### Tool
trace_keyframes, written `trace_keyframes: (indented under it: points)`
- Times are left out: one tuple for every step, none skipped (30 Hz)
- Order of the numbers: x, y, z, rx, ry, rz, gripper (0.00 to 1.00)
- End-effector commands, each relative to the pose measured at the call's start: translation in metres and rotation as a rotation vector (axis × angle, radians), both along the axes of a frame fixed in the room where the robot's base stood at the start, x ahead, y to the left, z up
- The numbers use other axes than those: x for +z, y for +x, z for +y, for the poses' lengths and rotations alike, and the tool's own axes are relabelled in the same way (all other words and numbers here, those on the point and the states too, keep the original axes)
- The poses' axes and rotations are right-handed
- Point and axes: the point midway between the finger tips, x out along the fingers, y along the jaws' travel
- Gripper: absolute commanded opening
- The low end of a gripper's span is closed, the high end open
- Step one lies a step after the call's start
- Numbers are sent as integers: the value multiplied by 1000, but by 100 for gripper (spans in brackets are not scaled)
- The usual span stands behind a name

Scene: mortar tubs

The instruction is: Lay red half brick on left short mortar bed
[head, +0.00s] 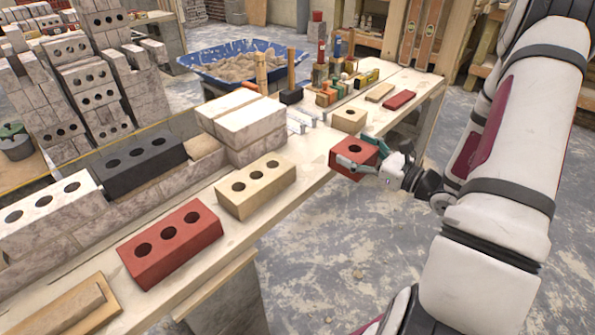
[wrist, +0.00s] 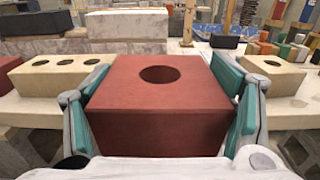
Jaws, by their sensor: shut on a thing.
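My gripper (head: 357,157) is shut on the red half brick (head: 350,150), which has one round hole in its top. In the wrist view the half brick (wrist: 155,112) sits level between two teal finger pads. It is at the bench's front edge in the head view; I cannot tell whether it touches the bench. A low wall stands to the left. Between its dark three-hole brick (head: 140,161) and the white blocks is a gap with a tan surface (head: 204,149). This may be a short mortar bed, but I cannot tell for sure.
On the bench (head: 310,165) are a cream three-hole brick (head: 255,190), a red three-hole brick (head: 170,245) and a cream half brick (head: 349,120). White blocks (head: 245,125) rise at the wall's right end. Tools and bottles stand farther back. A blue tub (head: 240,65) is behind.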

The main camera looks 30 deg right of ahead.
Motion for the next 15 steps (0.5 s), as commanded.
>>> trace_keyframes:
  points:
    - [-1,0,-2,0,-1,-4,15]
    - [-2,1,-2,0,-1,-4,15]
    - [-2,4,-2,0,-2,-4,15]
    - [-2,7,-1,0,-1,-5,15]
    - [-3,11,0,1,-2,-5,15]
    - [-3,18,2,2,-3,-6,15]
    - [-4,24,3,3,-3,-6,15]
    - [-4,30,5,3,-2,-5,15]
    - [-5,38,6,3,-2,-6,15]
    - [-6,45,8,3,-3,-6,15]
    - [-7,51,9,3,-3,-6,15]
    - [-8,60,11,2,-3,-5,15]
    - [-8,66,13,3,-3,-6,15]
    - [-9,73,14,2,-2,-6,15]
    - [-9,81,16,3,-2,-6,15]
